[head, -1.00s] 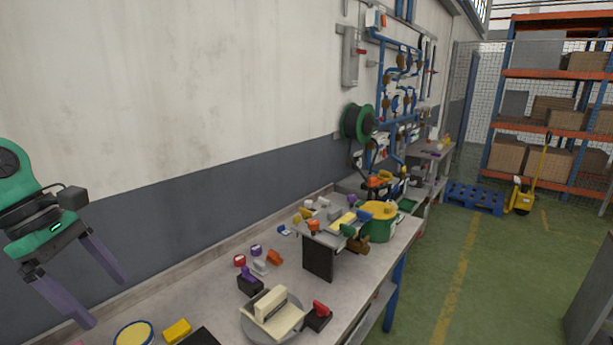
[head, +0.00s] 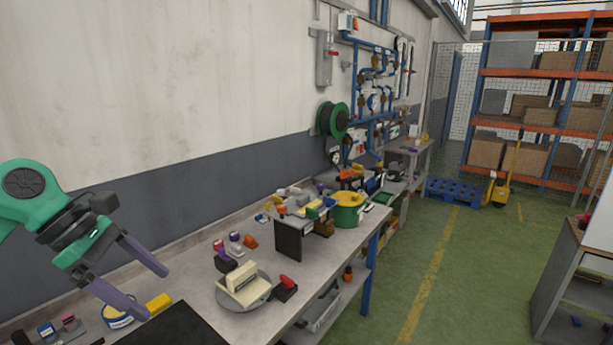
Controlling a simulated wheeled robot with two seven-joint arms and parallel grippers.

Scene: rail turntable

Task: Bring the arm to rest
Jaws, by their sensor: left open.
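My left gripper (head: 148,283) is green and black with two purple fingers. It is in the head view at the lower left, with its fingers spread apart and nothing between them. It shows over the left part of the grey workbench (head: 203,290), near a yellow block (head: 158,304) and a round blue-and-yellow item (head: 117,317). I cannot tell how high above the bench it is. My right gripper is not in view.
A grey turntable (head: 232,299) with a cream part (head: 244,285) stands on the bench. Beyond it are a dark raised stand (head: 289,241) and a green-and-yellow container (head: 347,212). Green floor (head: 470,270) lies open to the right. A shelf unit (head: 562,285) stands at far right.

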